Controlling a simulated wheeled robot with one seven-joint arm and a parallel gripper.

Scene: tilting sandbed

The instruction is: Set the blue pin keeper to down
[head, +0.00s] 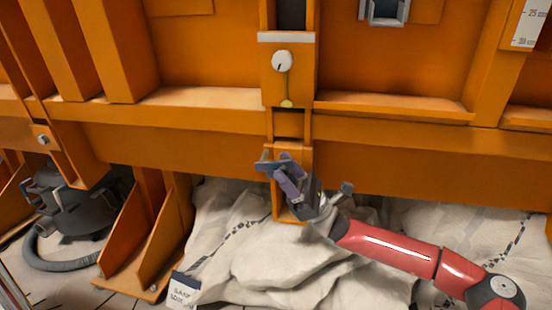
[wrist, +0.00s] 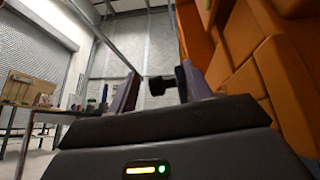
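A grey-blue lever-like piece (head: 266,163) shows at the orange upright in the middle of the head view, just beside my fingertips; it may be the blue pin keeper, but its colour is dull and its setting cannot be read. My gripper (head: 287,177) is at the upright, partly covering this piece. In the wrist view my gripper (wrist: 158,88) has its two fingers apart. A dark block-like handle (wrist: 160,86) shows between or beyond the fingers, close to the right one. Whether it touches that finger cannot be told.
Orange beams (head: 200,110) fill the back. Pale draped sheeting (head: 270,265) lies below. A dark hosed machine (head: 75,215) stands left. The wrist view shows a workbench (wrist: 40,112).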

